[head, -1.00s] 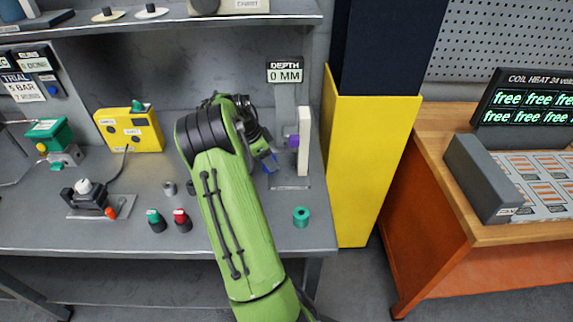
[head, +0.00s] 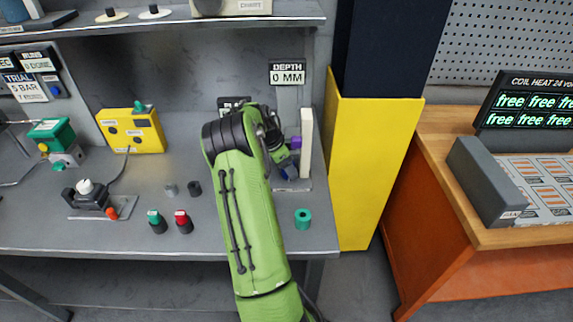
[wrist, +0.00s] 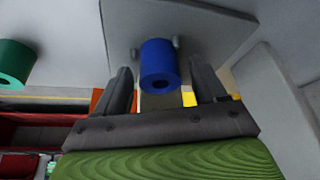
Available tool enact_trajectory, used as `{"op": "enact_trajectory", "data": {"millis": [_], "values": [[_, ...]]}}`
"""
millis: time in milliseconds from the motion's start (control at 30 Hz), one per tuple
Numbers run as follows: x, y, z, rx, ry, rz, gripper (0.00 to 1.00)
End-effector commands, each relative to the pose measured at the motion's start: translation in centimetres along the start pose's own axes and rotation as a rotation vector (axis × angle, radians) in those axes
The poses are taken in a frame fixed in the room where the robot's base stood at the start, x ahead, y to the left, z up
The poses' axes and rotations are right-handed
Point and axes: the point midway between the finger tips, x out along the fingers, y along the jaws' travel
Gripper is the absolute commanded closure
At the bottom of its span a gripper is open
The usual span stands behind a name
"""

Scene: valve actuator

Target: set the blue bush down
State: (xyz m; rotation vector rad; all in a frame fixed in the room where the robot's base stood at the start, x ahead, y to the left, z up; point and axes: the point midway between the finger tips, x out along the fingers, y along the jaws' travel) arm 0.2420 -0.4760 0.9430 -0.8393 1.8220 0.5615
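The blue bush (wrist: 159,66) is between the two fingers of my gripper (wrist: 165,88) in the wrist view. Gaps show on both sides of it, so the fingers are open and apart from it. The bush appears to stand on a grey plate (wrist: 210,25) that has small pegs near it; its exact contact is hard to tell. In the head view my gripper (head: 289,160) is low at the depth stand, with a bit of blue (head: 288,173) showing beneath it. My arm hides part of this area.
A white upright block (head: 306,142) stands just right of my gripper, with a purple part (head: 296,144) beside it. The depth sign (head: 286,72) reads 0 MM. A green bush (head: 303,219) stands in front. Red and green-topped pieces (head: 183,222) stand left of my arm.

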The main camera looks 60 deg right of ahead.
Motion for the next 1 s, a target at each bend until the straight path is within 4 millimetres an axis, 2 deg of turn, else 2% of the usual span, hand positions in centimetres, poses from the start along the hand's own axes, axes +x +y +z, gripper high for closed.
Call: {"op": "enact_trajectory", "data": {"millis": [267,367,600,700,833,1000], "values": [[-0.5,0.0,-0.2,0.0,0.0,0.0,0.3],[-2.1,-0.1,-0.2,0.0,0.001,-0.004,0.3],[-8.8,-0.1,-0.2,0.0,0.001,-0.005,0.3],[-10.8,-0.1,-0.2,0.001,0.001,-0.004,0.3],[-12.2,0.0,-0.2,0.0,0.0,0.0,0.3],[-12.4,0.0,-0.1,0.0,0.0,0.0,0.3]]}}
